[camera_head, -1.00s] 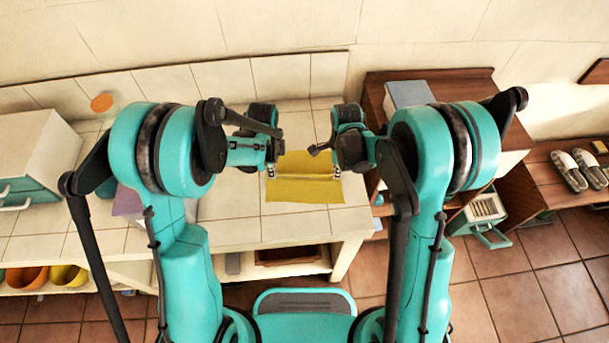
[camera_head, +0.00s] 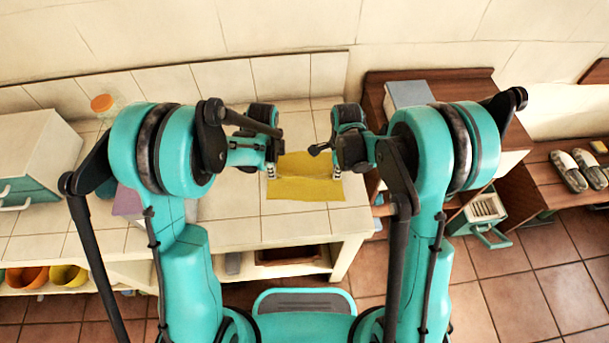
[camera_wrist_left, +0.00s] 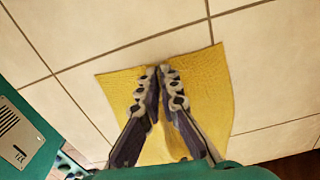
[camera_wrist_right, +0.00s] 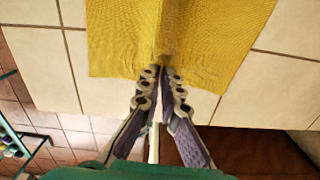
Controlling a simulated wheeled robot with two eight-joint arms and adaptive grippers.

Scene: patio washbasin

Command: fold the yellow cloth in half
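The yellow cloth (camera_head: 305,189) lies on the tiled counter between my grippers, with a crease running across it from one gripper to the other. My left gripper (camera_head: 271,172) is at the cloth's left side; in the left wrist view its fingertips (camera_wrist_left: 160,70) are close together on the cloth (camera_wrist_left: 200,85), with the pinched part mostly hidden. My right gripper (camera_head: 338,170) is at the right side; in the right wrist view its fingertips (camera_wrist_right: 161,72) are shut on a raised ridge of the cloth (camera_wrist_right: 215,40). How high the pinched parts are lifted is hard to tell.
The tiled counter (camera_head: 230,232) is bare in front of the cloth. A white cabinet (camera_head: 35,150) and an orange-topped jar (camera_head: 103,104) stand at the left. A wooden unit (camera_head: 440,85) stands at the right, with slippers (camera_head: 570,170) on a bench beyond.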

